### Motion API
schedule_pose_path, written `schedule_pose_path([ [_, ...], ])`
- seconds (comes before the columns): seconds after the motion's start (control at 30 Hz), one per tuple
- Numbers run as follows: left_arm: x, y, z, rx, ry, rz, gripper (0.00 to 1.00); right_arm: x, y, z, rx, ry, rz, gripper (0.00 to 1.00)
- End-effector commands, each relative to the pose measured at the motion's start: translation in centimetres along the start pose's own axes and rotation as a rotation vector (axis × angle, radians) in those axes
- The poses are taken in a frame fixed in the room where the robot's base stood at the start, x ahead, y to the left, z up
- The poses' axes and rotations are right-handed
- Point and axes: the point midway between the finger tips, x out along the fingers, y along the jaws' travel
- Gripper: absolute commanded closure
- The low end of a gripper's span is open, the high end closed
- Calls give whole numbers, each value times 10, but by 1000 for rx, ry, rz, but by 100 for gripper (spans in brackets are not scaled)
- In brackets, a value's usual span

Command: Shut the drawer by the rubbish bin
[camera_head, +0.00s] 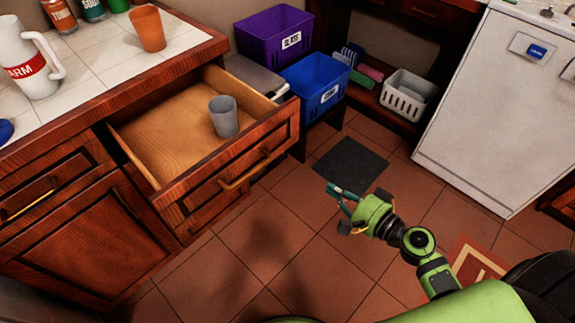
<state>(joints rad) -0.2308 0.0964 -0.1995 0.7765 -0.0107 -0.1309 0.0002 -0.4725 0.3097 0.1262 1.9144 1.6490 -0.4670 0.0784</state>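The wooden drawer (235,173) is pulled out of the cabinet at the left, its front standing well clear of the cabinet face. A grey cup (224,118) stands upright inside it. A yellowish handle (245,170) runs across the drawer front. A purple bin (275,35) and a blue bin (316,88), both labelled, are beyond the drawer. My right gripper (339,208) is open and empty over the floor, right of the drawer front and apart from it. My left gripper is out of view.
The tiled counter (100,58) above the drawer holds a white mug (30,58) and an orange cup (148,29). A dark mat (350,163) lies on the floor. A white dishwasher (490,110) stands at right. The tiled floor before the drawer is clear.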

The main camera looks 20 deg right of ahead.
Motion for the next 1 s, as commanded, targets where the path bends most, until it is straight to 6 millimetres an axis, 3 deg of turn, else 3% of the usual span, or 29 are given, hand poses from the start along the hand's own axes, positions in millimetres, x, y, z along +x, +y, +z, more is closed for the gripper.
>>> schedule_pose_path([
  [0.03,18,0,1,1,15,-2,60,0,-12,3,25,-17,-69,100],
  [0.1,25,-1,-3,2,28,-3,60,-3,-37,5,60,-37,-143,100],
  [0.2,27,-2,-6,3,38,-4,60,-7,-59,8,87,-57,-201,100],
  [0.37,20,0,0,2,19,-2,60,2,-72,8,97,-63,-220,100],
  [0.8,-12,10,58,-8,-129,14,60,89,-92,12,95,-61,-217,100],
  [1.0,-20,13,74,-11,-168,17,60,117,-95,14,95,-60,-216,100],
])
